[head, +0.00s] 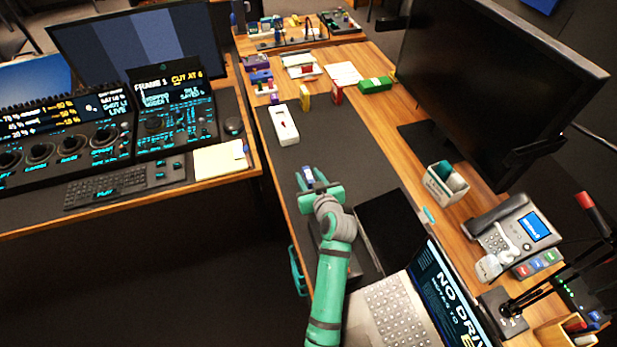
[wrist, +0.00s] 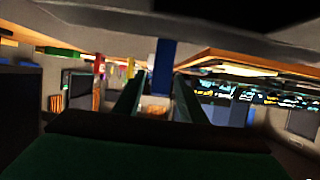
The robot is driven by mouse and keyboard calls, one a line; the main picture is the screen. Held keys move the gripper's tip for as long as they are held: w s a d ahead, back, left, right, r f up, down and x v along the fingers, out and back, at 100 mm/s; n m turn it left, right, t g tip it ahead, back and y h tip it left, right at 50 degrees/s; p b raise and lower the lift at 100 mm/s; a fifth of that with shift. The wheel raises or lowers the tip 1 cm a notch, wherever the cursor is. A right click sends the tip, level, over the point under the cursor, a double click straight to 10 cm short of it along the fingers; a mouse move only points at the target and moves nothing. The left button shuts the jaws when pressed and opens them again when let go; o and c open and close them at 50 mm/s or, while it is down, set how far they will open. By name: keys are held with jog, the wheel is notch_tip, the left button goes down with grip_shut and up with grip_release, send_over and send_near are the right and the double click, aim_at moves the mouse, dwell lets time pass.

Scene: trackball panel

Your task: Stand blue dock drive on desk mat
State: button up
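The blue dock drive (head: 308,176) is at the tips of my gripper (head: 315,187), over the near left part of the dark desk mat (head: 345,135). In the wrist view the blue drive (wrist: 163,65) stands out between the two green fingers (wrist: 155,95), which look closed on its sides. Its long side looks roughly in line with the fingers. My gripper and arm hide the mat below, so I cannot tell whether the drive touches the mat.
A white case with a red part (head: 285,125) lies at the mat's left edge. Yellow (head: 306,93), red (head: 337,95) and green (head: 375,84) blocks stand beyond. A laptop (head: 395,310) and a black pad (head: 390,225) are nearby. The mat's middle is clear.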

jog(key=shift+s+d+f, duration=0.1)
jog(key=shift+s+f, duration=0.05)
jog(key=shift+f, duration=0.3)
jog(key=shift+s+d+f, duration=0.1)
jog(key=shift+f, duration=0.3)
jog(key=shift+r, duration=0.25)
jog(key=r+v, duration=0.1)
jog(key=v, duration=1.1)
jog(key=shift+w+a+r, duration=0.2)
jog(key=shift+w+r, duration=0.1)
jog(key=shift+d, duration=0.15)
